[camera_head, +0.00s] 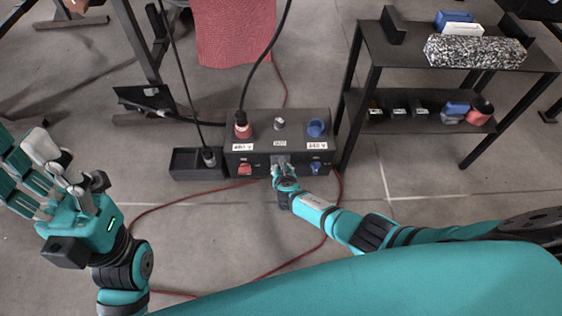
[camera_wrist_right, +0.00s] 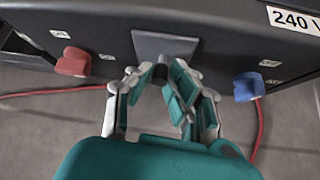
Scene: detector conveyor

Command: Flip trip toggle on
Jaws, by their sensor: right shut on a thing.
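The dark power box (camera_head: 260,127) stands on the floor at mid-picture in the head view. Its front has a metal plate in the middle, which shows in the wrist view (camera_wrist_right: 152,42), where the trip toggle sits. The toggle is mostly hidden between the fingers, so its position cannot be read. My right gripper (camera_head: 281,166) reaches the middle of this front and is shut on the toggle; its fingers also show in the right wrist view (camera_wrist_right: 168,72). My left gripper (camera_head: 32,160) is open and empty at the far left.
A red switch (camera_wrist_right: 74,62) and a blue switch (camera_wrist_right: 248,86) flank the metal plate. On top are a red plug (camera_head: 242,130) with a cable and a blue socket (camera_head: 316,128). A black shelf (camera_head: 400,52) stands close at right. A red cable lies on the floor.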

